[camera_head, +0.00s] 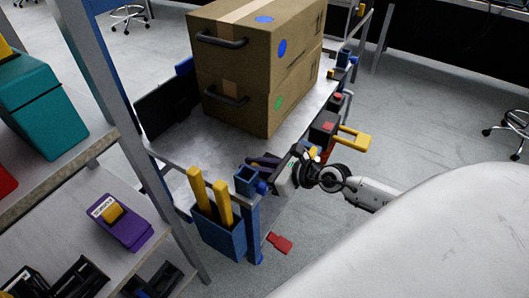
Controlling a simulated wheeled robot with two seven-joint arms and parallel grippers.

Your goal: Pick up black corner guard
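No piece is clearly recognisable as the black corner guard. A dark, narrow shape (263,161) shows at the front end of the cart, right by my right gripper; I cannot tell whether it is a separate part or a gripper finger. My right gripper (273,168) reaches in from the right, low over the cart's front edge, beside the blue corner post. Its fingertips are small and partly hidden, so its opening is unclear. My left gripper is not in view.
A grey-topped cart (190,150) carries stacked cardboard boxes (258,65) and a black panel (167,105). A blue holder (219,236) with yellow bars hangs at its front. Left shelves hold a teal case (45,108), a purple item (122,222) and black pieces (80,278). Open floor lies right.

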